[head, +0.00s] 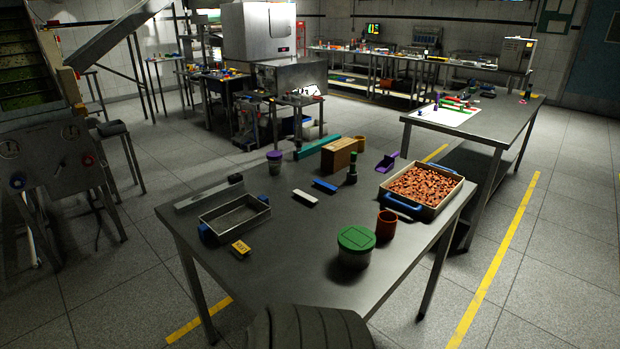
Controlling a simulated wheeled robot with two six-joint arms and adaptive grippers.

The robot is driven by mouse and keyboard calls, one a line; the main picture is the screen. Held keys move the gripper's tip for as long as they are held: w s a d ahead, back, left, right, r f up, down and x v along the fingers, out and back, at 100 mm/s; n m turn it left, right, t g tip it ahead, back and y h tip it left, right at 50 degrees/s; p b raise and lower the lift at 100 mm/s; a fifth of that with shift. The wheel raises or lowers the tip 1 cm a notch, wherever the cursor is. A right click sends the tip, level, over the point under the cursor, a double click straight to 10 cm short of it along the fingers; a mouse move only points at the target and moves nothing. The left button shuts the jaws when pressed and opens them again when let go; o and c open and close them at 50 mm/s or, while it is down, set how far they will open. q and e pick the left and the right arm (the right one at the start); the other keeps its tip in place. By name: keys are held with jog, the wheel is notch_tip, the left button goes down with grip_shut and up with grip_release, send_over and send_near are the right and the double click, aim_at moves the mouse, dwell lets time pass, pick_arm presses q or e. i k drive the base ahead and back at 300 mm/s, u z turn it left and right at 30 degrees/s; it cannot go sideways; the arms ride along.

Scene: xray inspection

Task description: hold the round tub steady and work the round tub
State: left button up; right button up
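The round tub (354,257) stands upright near the front right edge of the grey table. It has a pale, see-through body and a green lid (356,239) that sits on top. A brown open cup (386,224) stands just to its right, apart from it or nearly so. Neither of my grippers shows in the head view. Nothing is seen touching the tub.
On the table (300,275) are an empty metal tray (235,216), a tray of reddish pieces (424,187), a yellow block (241,248), a purple-lidded jar (275,163) and a wooden block (338,154). The table's front middle is clear.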

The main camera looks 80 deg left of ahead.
aim_at(347, 261)
jog(key=u, duration=0.25)
jog(key=i, duration=0.8)
jog(key=u, duration=2.05)
